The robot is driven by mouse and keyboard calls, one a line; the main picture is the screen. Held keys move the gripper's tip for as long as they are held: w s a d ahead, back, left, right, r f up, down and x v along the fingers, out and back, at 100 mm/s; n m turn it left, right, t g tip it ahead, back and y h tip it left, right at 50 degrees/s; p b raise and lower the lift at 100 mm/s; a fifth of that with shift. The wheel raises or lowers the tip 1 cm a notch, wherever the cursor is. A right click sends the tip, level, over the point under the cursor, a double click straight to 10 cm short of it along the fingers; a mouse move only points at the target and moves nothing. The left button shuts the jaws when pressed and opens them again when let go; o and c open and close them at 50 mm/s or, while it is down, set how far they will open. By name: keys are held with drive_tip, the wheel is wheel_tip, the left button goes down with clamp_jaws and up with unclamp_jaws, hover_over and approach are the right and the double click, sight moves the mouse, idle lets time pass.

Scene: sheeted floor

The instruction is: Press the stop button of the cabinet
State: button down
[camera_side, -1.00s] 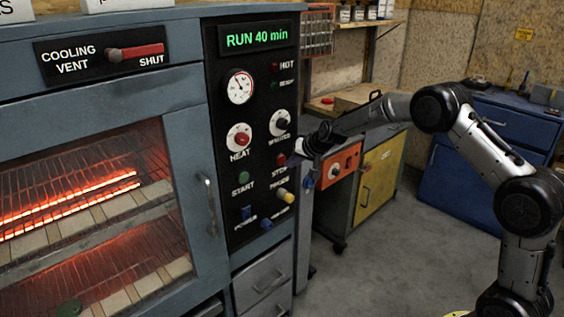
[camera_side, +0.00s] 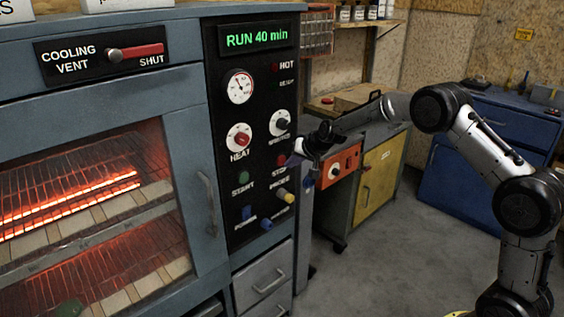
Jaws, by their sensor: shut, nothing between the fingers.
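The cabinet (camera_side: 189,97) is a blue-grey oven with a black control panel (camera_side: 219,60) on its right side. The red stop button (camera_side: 281,160) sits above the word STOP, low on the panel's right edge. My gripper (camera_side: 297,158) is shut and empty, just right of the stop button, with its fingers pointing left toward the panel. In this view I cannot tell whether the fingertips touch the button. The display (camera_side: 257,38) reads RUN 40 min.
Close by on the panel are the red HEAT knob (camera_side: 241,139), a green START button (camera_side: 244,177), a yellow-tipped probe plug (camera_side: 287,196) and a blue POWER switch (camera_side: 246,212). A cart with an orange box (camera_side: 343,164) stands behind my gripper. Open floor lies at the lower right.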

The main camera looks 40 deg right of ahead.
drive_tip(key=shift+w, duration=0.15)
drive_tip(key=shift+w, duration=0.25)
drive_tip(key=shift+w, duration=0.35)
idle(0.6)
idle(0.3)
drive_tip(key=shift+s, duration=0.8)
drive_tip(key=shift+s, duration=2.5)
